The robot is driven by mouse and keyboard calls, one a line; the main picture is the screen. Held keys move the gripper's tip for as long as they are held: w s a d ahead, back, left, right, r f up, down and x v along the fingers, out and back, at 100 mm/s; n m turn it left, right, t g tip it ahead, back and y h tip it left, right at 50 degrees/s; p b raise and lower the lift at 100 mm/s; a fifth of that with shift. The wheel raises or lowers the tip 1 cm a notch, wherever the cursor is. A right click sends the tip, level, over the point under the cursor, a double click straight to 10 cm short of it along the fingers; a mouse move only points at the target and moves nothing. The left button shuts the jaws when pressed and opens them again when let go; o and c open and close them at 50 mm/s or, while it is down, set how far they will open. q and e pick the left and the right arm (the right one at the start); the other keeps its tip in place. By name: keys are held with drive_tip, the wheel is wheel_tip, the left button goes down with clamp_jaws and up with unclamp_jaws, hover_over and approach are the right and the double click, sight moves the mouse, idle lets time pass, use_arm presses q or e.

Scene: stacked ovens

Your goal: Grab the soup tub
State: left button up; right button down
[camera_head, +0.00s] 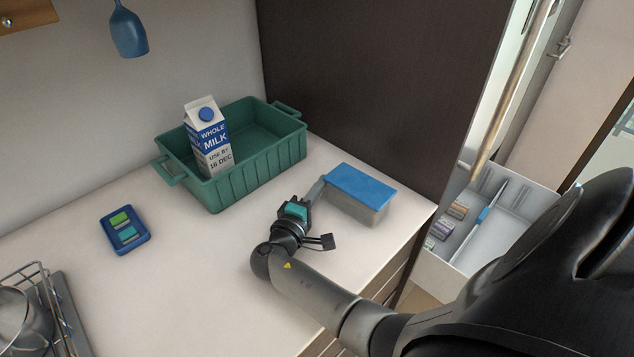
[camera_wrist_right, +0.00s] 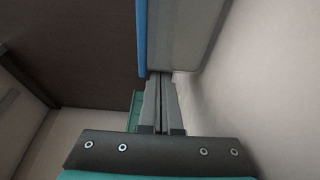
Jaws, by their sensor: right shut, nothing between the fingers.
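The soup tub is most likely the grey box with a blue lid (camera_head: 362,190) on the counter near its right end. It also shows close up in the right wrist view (camera_wrist_right: 185,35), with the blue lid edge on its left side. My right gripper (camera_head: 317,190) is at the tub's left end, its fingers shut with nothing between them. In the right wrist view the shut fingers (camera_wrist_right: 160,95) point at the tub's near end; I cannot tell if they touch it. My left gripper is not in view.
A green crate (camera_head: 240,187) holding a milk carton (camera_head: 207,140) stands behind and left of the tub. A blue tray with small blocks (camera_head: 124,230) lies further left. A wire rack (camera_head: 55,300) is at the lower left. A dark panel (camera_head: 365,80) rises behind. An open drawer (camera_head: 500,225) is at right.

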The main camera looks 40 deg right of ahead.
sight(365, 211)
drive_tip(key=s+p, duration=0.1)
drive_tip(key=s, duration=0.2)
drive_tip(key=s+p, duration=0.1)
drive_tip(key=s, duration=0.3)
drive_tip(key=s+d+p, duration=0.1)
drive_tip(key=s, duration=0.3)
drive_tip(key=shift+p, duration=0.3)
drive_tip(key=shift+s+d, duration=0.1)
drive_tip(key=shift+s, duration=0.45)
drive_tip(key=shift+w, duration=0.1)
